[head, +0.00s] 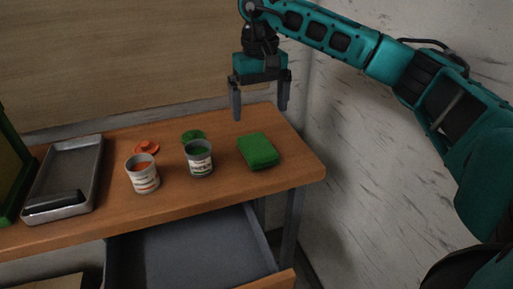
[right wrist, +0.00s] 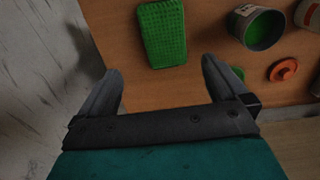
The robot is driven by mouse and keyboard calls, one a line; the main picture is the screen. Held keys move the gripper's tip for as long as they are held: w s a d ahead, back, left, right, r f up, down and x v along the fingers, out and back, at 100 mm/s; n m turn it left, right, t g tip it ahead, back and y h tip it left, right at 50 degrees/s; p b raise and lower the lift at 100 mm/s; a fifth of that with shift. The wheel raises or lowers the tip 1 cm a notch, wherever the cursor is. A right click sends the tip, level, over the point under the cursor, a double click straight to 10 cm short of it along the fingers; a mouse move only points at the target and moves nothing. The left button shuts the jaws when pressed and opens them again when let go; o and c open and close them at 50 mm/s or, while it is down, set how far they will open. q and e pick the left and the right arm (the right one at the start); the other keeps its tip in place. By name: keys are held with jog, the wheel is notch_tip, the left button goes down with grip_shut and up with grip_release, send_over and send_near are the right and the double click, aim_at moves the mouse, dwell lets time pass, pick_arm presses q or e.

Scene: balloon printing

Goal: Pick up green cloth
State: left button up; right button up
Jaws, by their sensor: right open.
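The green cloth (head: 259,151) lies folded into a thick rectangular pad on the wooden table, near its right end. In the right wrist view the cloth (right wrist: 163,33) lies beyond the fingertips, roughly ahead of the gap between them. My right gripper (head: 260,114) is open and empty, held above the back edge of the table, behind and above the cloth. The fingers also show in the right wrist view (right wrist: 162,65), spread apart and touching nothing. My left gripper is not in either view.
Left of the cloth stand an open can of green paint (head: 199,160) and an open can of orange paint (head: 144,176). A green lid (head: 193,136) and an orange lid (head: 146,148) lie behind them. A metal tray (head: 88,160) is further left. An open drawer (head: 190,255) juts out below.

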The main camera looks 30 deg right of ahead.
send_over(256, 143)
jog(key=f, duration=0.4)
jog(key=shift+s+d+f, duration=0.1)
jog(key=shift+d+f, duration=0.2)
jog(key=shift+d, duration=0.1)
jog(key=f, duration=0.5)
jog(key=shift+a+f+b, duration=0.15)
jog(key=shift+a+b, duration=0.15)
jog(key=c, duration=1.1)
